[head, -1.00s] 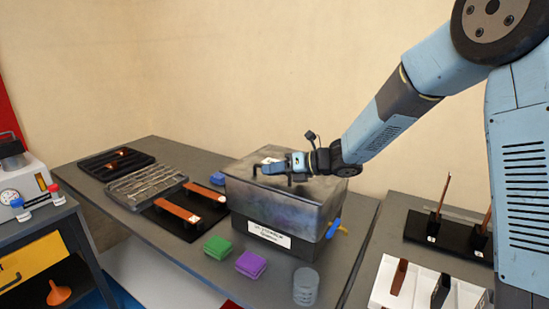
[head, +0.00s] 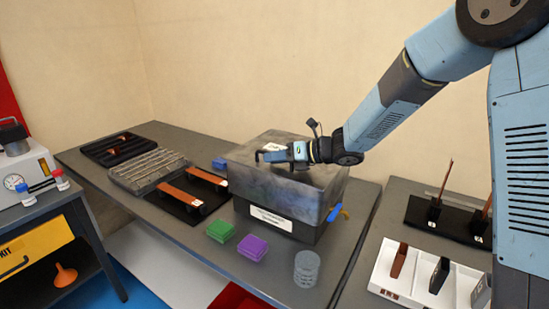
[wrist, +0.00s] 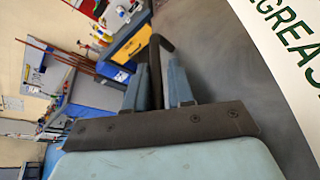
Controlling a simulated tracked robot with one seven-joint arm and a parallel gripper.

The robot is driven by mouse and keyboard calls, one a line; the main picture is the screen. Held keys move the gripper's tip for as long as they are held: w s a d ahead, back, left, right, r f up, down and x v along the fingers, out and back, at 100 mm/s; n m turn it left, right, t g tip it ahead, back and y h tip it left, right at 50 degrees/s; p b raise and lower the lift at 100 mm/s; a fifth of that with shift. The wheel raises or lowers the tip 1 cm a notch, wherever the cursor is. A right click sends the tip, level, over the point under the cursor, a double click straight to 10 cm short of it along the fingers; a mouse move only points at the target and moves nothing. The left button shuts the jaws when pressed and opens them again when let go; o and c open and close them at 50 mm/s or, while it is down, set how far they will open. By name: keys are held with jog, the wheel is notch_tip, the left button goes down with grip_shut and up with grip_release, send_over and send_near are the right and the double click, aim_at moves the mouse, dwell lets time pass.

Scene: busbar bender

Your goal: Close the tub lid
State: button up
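The tub (head: 290,228) is a dark box on the middle table, with a white label on its front. Its worn grey lid (head: 325,180) sits down over it, looking level, and I see no gap along the front. A dark bar handle (head: 258,154) stands on the lid top. My gripper (head: 294,151) is just above the lid, at the right end of the handle. In the wrist view, the two pale blue fingers of my gripper (wrist: 164,68) stand apart, with the dark handle (wrist: 163,42) between or beside them. The lid's grey top (wrist: 215,60) lies to the right.
A green sponge (head: 220,231) and a purple sponge (head: 252,247) lie before the tub, beside a grey mesh cylinder (head: 306,270). Copper bars (head: 182,196) and trays (head: 147,169) are at left. A white tray (head: 420,288) stands on the right table.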

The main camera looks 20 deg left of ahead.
notch_tip(320, 180, up, 4)
send_over(320, 174)
jog(key=shift+s+r, duration=0.15)
dwell(0.4)
